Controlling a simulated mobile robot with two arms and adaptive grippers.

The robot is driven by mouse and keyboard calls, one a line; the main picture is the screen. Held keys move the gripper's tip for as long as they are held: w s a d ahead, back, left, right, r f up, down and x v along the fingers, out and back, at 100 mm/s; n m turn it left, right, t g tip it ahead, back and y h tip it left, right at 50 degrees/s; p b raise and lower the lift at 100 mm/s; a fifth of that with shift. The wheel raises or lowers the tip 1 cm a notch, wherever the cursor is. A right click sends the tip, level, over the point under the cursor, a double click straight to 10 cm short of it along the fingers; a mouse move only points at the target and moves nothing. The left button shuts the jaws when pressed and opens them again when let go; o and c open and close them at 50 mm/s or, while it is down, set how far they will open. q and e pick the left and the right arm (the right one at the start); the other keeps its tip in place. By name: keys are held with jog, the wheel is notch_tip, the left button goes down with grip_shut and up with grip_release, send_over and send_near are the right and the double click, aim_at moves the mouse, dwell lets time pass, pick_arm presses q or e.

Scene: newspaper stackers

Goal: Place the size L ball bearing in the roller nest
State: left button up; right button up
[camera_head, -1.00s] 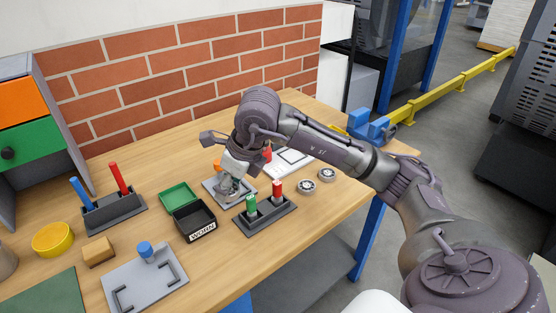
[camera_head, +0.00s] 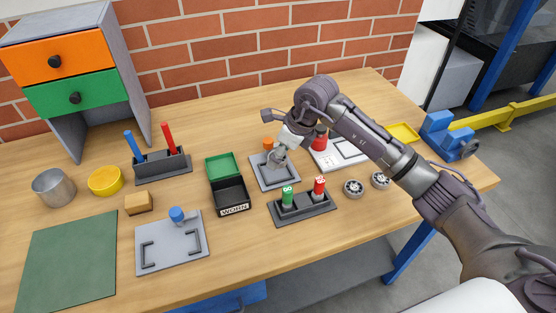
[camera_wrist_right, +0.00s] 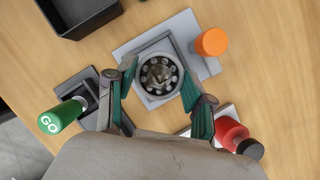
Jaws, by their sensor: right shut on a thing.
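A round ball bearing (camera_wrist_right: 158,74) with a dark ring of balls shows between the fingers of my right gripper (camera_wrist_right: 158,88) in the right wrist view. My right gripper is shut on it. The bearing is over or in a square seat on a grey plate (camera_wrist_right: 140,45) with an orange knob; I cannot tell whether it touches the seat. In the head view my right gripper (camera_head: 278,160) is low over that plate (camera_head: 268,184), hiding the bearing. Its size mark is not readable. No part is labelled as the roller nest. My left gripper is not in view.
Two more bearings (camera_head: 353,187) (camera_head: 380,180) lie right of a dark holder (camera_head: 305,208) with green and red pegs. A black WORN box (camera_head: 232,194) with a green lid stands left of the gripper. A white board (camera_head: 340,155) with a red-and-black item lies close behind.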

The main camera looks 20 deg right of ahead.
aim_at(277, 172)
jog(key=shift+w+a+f, duration=0.15)
jog(key=shift+w+f, duration=0.2)
jog(key=shift+w, duration=0.05)
notch_tip(277, 172, down, 3)
jog(key=shift+f+p, duration=0.1)
jog(key=shift+p, duration=0.55)
jog(key=shift+f, duration=0.3)
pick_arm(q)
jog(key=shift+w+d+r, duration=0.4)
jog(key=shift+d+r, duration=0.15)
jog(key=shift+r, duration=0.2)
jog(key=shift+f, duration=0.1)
pick_arm(e)
jog(key=shift+f, duration=0.1)
jog(key=shift+f+b, duration=0.15)
jog(key=shift+b, duration=0.15)
jog(key=o, duration=1.2)
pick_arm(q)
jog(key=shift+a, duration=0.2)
pick_arm(e)
jog(key=shift+o, duration=0.2)
